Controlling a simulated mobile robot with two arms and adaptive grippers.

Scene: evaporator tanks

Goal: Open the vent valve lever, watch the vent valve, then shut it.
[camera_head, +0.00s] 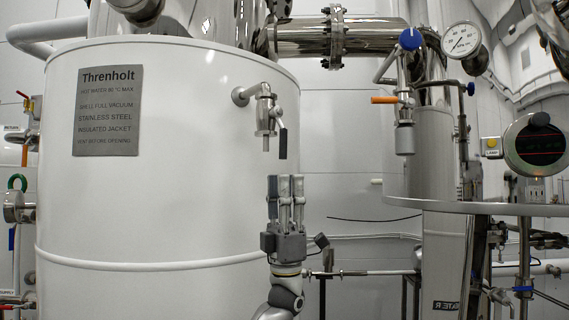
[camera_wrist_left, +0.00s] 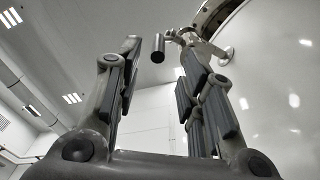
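A small steel valve (camera_head: 265,110) sticks out from the upper right of the white tank, its outlet pointing down. Its black lever (camera_head: 283,143) hangs down on the right side. No label on it shows that it is the vent valve. My left gripper (camera_head: 286,180) points up just below the lever, apart from it. In the left wrist view, its fingers (camera_wrist_left: 155,75) are spread with nothing between them. The black lever end (camera_wrist_left: 158,47) shows beyond the gap, near the fingertips, with the valve body (camera_wrist_left: 188,38) at its right. My right gripper is out of view.
The white tank (camera_head: 170,200) with its nameplate (camera_head: 107,111) fills the left. At right, another valve has a blue knob (camera_head: 410,39) and orange lever (camera_head: 385,100). A pressure gauge (camera_head: 461,40) and a round dark display (camera_head: 540,145) stand farther right.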

